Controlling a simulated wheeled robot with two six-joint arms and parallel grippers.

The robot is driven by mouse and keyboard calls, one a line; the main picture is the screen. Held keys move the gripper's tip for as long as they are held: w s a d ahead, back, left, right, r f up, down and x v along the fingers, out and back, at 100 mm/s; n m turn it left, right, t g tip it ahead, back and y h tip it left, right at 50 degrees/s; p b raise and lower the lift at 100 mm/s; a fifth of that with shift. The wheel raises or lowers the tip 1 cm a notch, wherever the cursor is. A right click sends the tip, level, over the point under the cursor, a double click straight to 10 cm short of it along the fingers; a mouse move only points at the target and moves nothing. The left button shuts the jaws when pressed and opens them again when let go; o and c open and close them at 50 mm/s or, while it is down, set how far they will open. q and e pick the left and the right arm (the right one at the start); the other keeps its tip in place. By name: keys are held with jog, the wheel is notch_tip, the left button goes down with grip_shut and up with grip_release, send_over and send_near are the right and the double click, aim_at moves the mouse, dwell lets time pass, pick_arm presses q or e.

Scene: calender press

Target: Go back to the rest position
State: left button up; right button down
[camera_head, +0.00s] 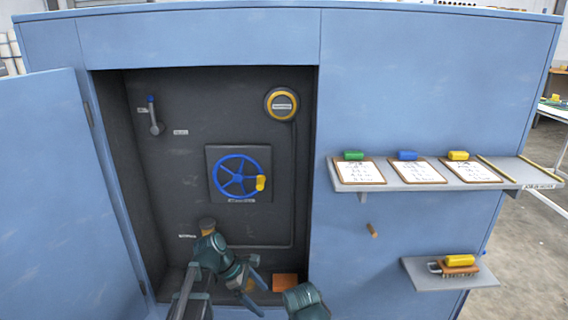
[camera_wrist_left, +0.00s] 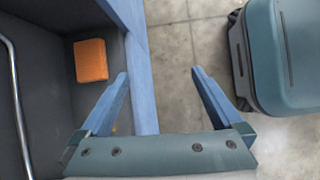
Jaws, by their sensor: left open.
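My left gripper (camera_head: 262,298) is low in front of the open cabinet recess (camera_head: 175,100), near its lower edge. In the left wrist view its two blue fingers (camera_wrist_left: 160,73) stand wide apart with nothing between them. One finger is over the recess side of the blue edge, the other over the concrete floor. An orange block (camera_head: 285,282) lies on the recess floor close to the gripper; it also shows in the left wrist view (camera_wrist_left: 90,60), beyond the left finger. My right gripper is not in view; a teal part of my body shows at the bottom.
A blue handwheel (camera_head: 229,176) with a yellow knob, a lever (camera_head: 153,115) and a yellow-ringed gauge (camera_head: 282,104) are in the recess. An open door (camera_head: 65,180) stands left. A clipboard shelf (camera_head: 400,187) and a lower brush shelf (camera_head: 440,284) project at right.

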pick_arm(q)
jog(key=s+a+f+m+y, duration=0.3)
jog(key=s+a+m+y, duration=0.3)
jog(key=s+a+m, duration=0.85)
jog(key=d+r+m+p, duration=0.2)
jog(key=d+r+p, duration=0.3)
jog(key=r+p, duration=0.8)
jog(key=s+d+r+m+y+p, duration=0.1)
jog(key=d+r+p, duration=0.4)
jog(key=r+p, duration=0.8)
jog(key=s+d+r+m+p, duration=0.1)
jog(key=d+r+m+p, duration=0.2)
jog(key=r+p, duration=1)
jog(key=d, duration=0.2)
jog(key=shift+d+m+y, duration=0.3)
jog(key=shift+d+m, duration=0.05)
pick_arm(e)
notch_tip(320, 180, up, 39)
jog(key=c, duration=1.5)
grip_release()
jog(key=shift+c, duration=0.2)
